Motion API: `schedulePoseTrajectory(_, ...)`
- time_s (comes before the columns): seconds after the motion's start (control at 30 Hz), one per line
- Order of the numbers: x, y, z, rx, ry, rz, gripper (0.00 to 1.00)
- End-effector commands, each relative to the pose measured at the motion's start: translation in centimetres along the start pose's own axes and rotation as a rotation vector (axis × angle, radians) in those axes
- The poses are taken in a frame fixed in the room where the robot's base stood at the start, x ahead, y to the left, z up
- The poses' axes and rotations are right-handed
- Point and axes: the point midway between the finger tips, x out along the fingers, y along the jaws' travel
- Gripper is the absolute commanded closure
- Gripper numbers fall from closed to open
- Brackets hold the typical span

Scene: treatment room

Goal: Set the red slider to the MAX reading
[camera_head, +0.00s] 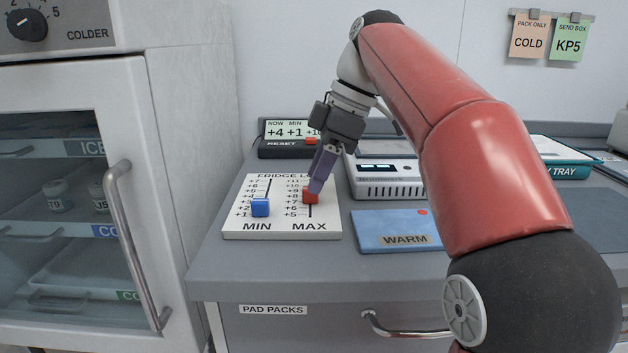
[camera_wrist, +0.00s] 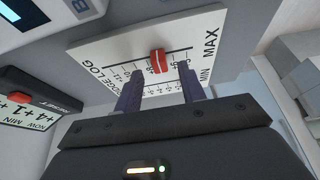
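The white fridge log board (camera_head: 283,228) lies on the counter with a MIN and a MAX scale. The red slider (camera_head: 310,196) sits in the MAX slot, around mid-scale near +8; the exact mark is hard to read. It also shows in the wrist view (camera_wrist: 158,61). The blue slider (camera_head: 260,208) is low on the MIN scale. The display (camera_head: 288,130) reads NOW +4, MIN +1, and a third value starting +1, partly hidden by my gripper. My gripper (camera_head: 316,188) is over the red slider, its purple fingers apart on either side in the wrist view (camera_wrist: 158,80).
The reset block (camera_head: 283,149) with a red button stands behind the board. A white device (camera_head: 388,188) and a blue WARM pack (camera_head: 385,232) lie to the right. A glass-door fridge (camera_head: 75,200) stands at left. The counter's front strip is clear.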

Motion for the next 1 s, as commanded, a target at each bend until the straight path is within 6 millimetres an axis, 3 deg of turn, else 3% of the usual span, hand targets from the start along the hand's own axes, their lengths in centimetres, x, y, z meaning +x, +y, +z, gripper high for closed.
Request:
schedulePoseTrajectory(0.2,2.0,0.0,0.0,0.001,0.000,0.000,0.60)
schedulePoseTrajectory(0.53,2.3,0.0,0.0,0.000,-0.001,0.001,0.60)
schedulePoseTrajectory(0.83,2.3,0.0,0.0,0.000,-0.001,0.001,0.99)
schedulePoseTrajectory(1.0,2.2,0.0,0.0,0.000,-0.001,0.001,1.00)
